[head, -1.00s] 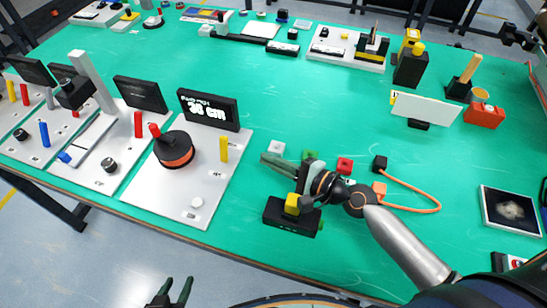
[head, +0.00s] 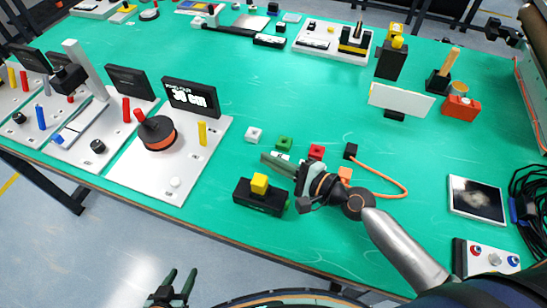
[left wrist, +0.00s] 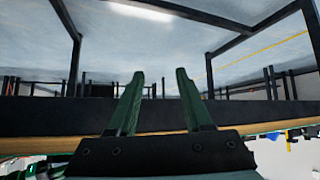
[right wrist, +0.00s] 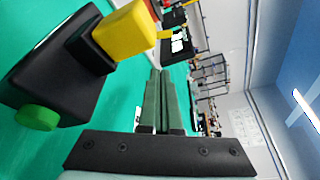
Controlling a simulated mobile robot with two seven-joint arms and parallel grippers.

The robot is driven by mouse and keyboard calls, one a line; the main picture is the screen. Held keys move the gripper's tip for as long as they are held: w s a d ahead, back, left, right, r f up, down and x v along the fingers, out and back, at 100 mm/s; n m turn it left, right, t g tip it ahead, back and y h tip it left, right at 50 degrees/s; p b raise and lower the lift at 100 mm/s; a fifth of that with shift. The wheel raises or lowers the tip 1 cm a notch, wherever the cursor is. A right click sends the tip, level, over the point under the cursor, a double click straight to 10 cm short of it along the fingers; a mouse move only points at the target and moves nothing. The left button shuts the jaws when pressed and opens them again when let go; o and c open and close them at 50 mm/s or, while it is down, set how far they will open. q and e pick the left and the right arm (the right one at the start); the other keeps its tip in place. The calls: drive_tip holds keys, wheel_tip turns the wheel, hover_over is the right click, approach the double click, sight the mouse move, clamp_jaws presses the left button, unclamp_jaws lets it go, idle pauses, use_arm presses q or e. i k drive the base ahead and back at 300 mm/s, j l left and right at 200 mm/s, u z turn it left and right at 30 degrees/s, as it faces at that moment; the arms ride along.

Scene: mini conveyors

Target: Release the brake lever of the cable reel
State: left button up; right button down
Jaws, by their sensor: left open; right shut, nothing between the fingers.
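The cable reel (head: 158,134) is a black and orange drum with a red handle (head: 139,115), on a light plate (head: 160,184) at the left of the green table. A yellow upright lever (head: 202,133) stands on the same plate, right of the drum; I cannot tell for sure that it is the brake. My right gripper (head: 265,158) is shut and empty, right of the plate and apart from the lever. It also shows in the right wrist view (right wrist: 159,75). My left gripper (head: 182,282) is open and empty below the table's front edge; its fingers fill the left wrist view (left wrist: 158,90).
A black box (head: 262,203) with a yellow top and green knob lies close to my right gripper. White (head: 254,134), green (head: 284,143) and red (head: 317,152) blocks stand behind it. A display (head: 191,98) stands behind the reel.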

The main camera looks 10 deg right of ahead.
sight(202, 128)
drive_tip(key=k+l, duration=0.2)
drive_tip(key=k, duration=0.3)
drive_tip(key=k+l, duration=0.15)
drive_tip(key=k, duration=0.35)
